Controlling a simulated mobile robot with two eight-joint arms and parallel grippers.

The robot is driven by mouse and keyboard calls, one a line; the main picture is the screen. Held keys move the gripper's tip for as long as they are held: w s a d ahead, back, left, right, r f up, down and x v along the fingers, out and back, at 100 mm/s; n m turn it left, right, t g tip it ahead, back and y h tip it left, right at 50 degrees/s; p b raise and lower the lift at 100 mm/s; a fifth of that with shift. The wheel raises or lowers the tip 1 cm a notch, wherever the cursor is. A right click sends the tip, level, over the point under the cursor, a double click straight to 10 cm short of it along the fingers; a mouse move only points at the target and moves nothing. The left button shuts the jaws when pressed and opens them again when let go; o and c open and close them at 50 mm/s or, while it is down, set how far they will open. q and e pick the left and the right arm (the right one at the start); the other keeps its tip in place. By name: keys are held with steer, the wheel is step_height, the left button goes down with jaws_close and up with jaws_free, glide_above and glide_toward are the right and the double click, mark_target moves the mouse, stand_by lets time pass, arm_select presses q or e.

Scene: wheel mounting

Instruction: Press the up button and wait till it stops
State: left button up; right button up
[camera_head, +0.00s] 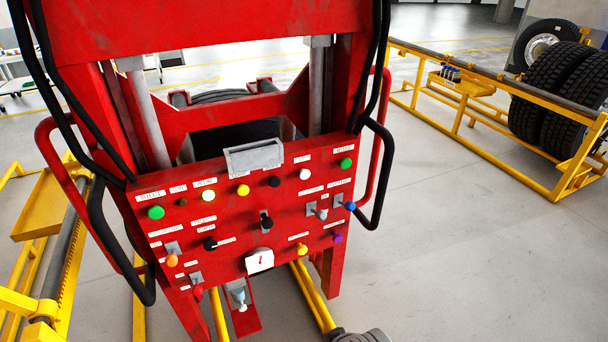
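The red control panel (235,225) faces me on the front of a red machine. Its top row has a green button (156,212) at the left, a small brown one, a bright white one (208,195), a yellow one (243,190), a black one (274,182), a white one (305,174) and another green button (346,163) at the right. White labels sit above them, too small to read, so I cannot tell which is the up button. Lower down are several coloured knobs and switches and a white gauge (260,261). Neither gripper shows.
Black hoses and red side handles flank the panel. A yellow rail frame (470,115) with large tyres (560,100) stands at the right. More yellow framework (45,205) is at the left. The grey floor (460,260) at the lower right is clear.

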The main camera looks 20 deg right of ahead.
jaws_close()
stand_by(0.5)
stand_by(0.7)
